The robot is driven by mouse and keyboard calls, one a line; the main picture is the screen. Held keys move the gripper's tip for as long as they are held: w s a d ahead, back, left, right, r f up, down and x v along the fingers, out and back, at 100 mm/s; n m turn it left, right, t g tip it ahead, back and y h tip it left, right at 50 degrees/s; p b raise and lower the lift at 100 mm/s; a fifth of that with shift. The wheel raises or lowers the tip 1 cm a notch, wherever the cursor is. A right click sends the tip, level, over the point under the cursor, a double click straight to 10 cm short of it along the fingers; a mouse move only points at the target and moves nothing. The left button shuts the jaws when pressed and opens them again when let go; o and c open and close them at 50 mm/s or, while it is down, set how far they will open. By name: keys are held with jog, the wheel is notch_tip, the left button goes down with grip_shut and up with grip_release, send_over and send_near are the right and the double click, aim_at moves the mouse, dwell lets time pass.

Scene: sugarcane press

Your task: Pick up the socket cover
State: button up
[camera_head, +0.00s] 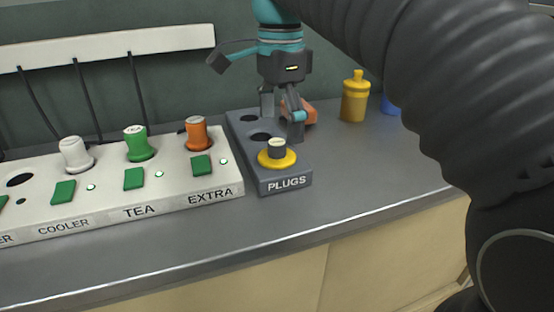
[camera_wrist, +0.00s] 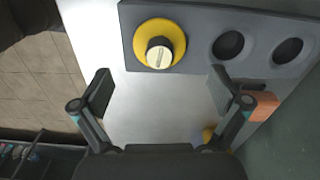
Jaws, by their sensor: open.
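The likely socket cover is a yellow disc with a dark knob and pale top (camera_head: 277,158). It sits at the near end of the dark grey block marked PLUGS (camera_head: 290,186). In the wrist view, the yellow cover (camera_wrist: 177,38) is on the block (camera_wrist: 200,60), a little above and beyond the fingertips. My gripper (camera_head: 283,122) is open and empty, pointing down over the far part of the block, behind the cover. In the wrist view, my gripper's fingers (camera_wrist: 160,90) are spread wide with only bare counter between them.
A white panel (camera_head: 120,215) with white, green and orange plugs (camera_head: 197,134) stands left of the block. The block has two empty dark holes. An orange object (camera_head: 308,112) lies behind my gripper. A yellow bottle (camera_head: 354,98) and a blue object stand farther right. The front counter is clear.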

aim_at(279, 141)
notch_tip(279, 141, down, 5)
jog(key=shift+s+a+b, duration=0.1)
jog(key=shift+b, duration=0.35)
jog(key=c, duration=1.2)
